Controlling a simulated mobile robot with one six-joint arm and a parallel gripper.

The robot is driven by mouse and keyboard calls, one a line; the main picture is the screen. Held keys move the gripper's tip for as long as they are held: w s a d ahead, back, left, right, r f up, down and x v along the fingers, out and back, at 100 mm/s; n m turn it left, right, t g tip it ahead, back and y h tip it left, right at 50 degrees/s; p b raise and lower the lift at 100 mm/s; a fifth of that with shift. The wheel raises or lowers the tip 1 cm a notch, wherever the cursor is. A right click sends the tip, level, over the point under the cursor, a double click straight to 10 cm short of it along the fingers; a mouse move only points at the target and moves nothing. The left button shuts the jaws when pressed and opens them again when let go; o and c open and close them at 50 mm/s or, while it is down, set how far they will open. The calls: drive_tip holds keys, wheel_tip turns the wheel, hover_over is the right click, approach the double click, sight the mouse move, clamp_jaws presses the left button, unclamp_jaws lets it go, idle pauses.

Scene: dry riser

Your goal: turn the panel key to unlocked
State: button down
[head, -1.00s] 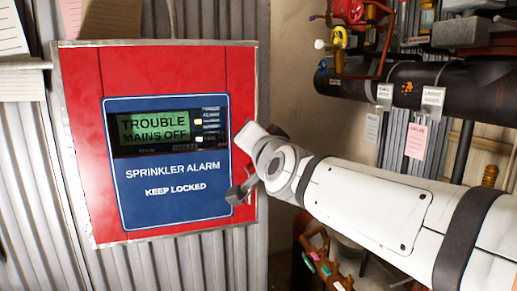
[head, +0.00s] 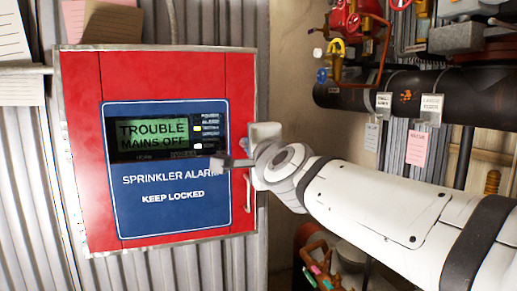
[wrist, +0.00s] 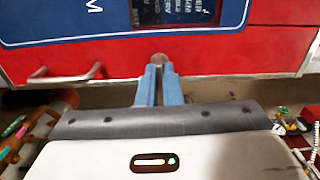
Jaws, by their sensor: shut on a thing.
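The red alarm panel (head: 185,75) has a blue plate (head: 170,215) marked "SPRINKLER ALARM, KEEP LOCKED". Its green display (head: 152,131) reads "TROUBLE MAINS OFF". In the wrist view, my gripper (wrist: 160,68) has its two blue-grey fingers nearly together. They are shut on a small round brownish thing, which looks like the key (wrist: 161,58), against the red strip beside the blue plate. The key's turn position is too small to tell. In the head view, my wrist covers the panel's right edge and the key is hidden.
A metal pull handle (wrist: 66,75) stands out from the panel close to my fingers. To the right, a black pipe (head: 350,93) with hanging tags and red and yellow valves (head: 340,45) fills the space.

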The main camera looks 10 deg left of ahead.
drive_tip(key=shift+m, duration=0.3)
drive_tip(key=c, duration=1.6)
unclamp_jaws()
drive_tip(key=p+v, duration=0.2)
drive_tip(key=v, duration=0.6)
drive_tip(key=shift+a, duration=0.15)
